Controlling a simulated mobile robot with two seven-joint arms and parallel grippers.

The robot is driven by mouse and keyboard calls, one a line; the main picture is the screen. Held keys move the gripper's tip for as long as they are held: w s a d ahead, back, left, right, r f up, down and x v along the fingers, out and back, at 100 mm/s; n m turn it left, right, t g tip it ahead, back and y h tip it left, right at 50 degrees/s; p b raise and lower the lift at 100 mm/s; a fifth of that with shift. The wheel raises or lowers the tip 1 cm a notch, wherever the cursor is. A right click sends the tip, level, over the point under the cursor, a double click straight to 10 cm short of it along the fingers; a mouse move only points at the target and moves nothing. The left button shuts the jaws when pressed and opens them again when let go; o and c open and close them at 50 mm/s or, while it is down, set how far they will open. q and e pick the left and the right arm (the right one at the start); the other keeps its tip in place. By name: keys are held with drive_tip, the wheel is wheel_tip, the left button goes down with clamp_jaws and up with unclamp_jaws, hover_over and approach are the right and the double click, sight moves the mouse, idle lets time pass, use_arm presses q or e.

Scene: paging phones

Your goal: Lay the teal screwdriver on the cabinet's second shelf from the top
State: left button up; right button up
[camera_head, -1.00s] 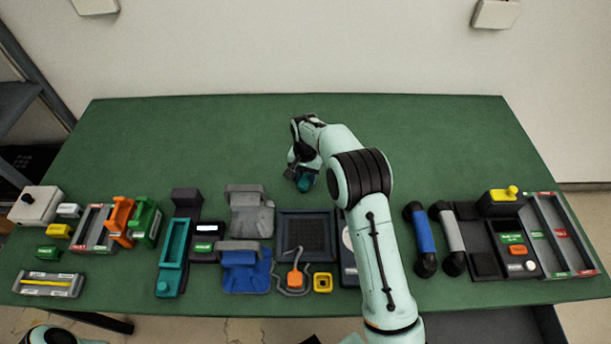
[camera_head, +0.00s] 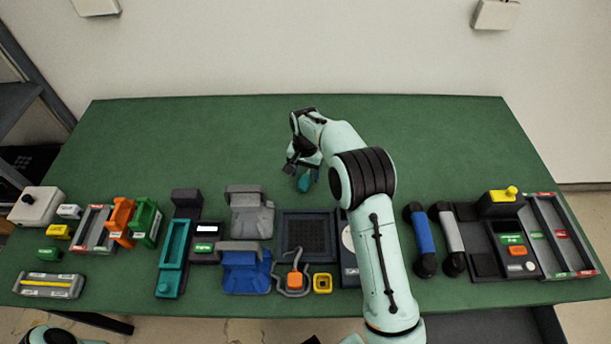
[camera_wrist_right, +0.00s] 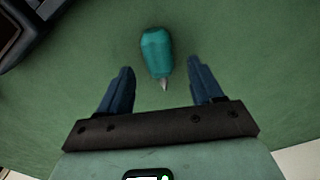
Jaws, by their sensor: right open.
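The teal screwdriver (camera_head: 304,183) lies on the green table, below my right gripper. In the right wrist view the screwdriver (camera_wrist_right: 157,53) shows a thick teal handle and a short metal tip pointing toward the gripper. My right gripper (camera_head: 303,171) is open. In the wrist view its two dark blue fingers (camera_wrist_right: 160,75) are apart, with the screwdriver's tip between them and the handle reaching beyond; neither finger visibly touches it. A dark shelf unit (camera_head: 18,100), possibly the cabinet, is cut off at the left edge, so its shelves cannot be counted. My left gripper is not in view.
The green table (camera_head: 430,135) is clear at the back. Its front holds a row of items: a teal tray (camera_head: 173,245), grey holder (camera_head: 250,215), blue holder (camera_head: 246,272), black square tray (camera_head: 307,212), blue-barred handle (camera_head: 424,238) and compartment tray (camera_head: 565,238).

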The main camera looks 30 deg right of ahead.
wheel_tip(320, 180, up, 9)
drive_tip(key=p, duration=0.3)
hover_over(304, 179)
drive_tip(key=f, duration=0.6)
drive_tip(key=shift+s+a, duration=0.1)
drive_tip(key=shift+a, duration=0.1)
drive_tip(key=f, duration=0.6)
drive_tip(key=shift+d+p, duration=0.2)
drive_tip(key=shift+p, duration=0.1)
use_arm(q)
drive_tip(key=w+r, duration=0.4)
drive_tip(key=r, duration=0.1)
use_arm(e)
drive_tip(key=shift+r, duration=0.1)
drive_tip(key=c, duration=1.1)
wheel_tip(304, 179, up, 10)
drive_tip(key=shift+c, duration=0.2)
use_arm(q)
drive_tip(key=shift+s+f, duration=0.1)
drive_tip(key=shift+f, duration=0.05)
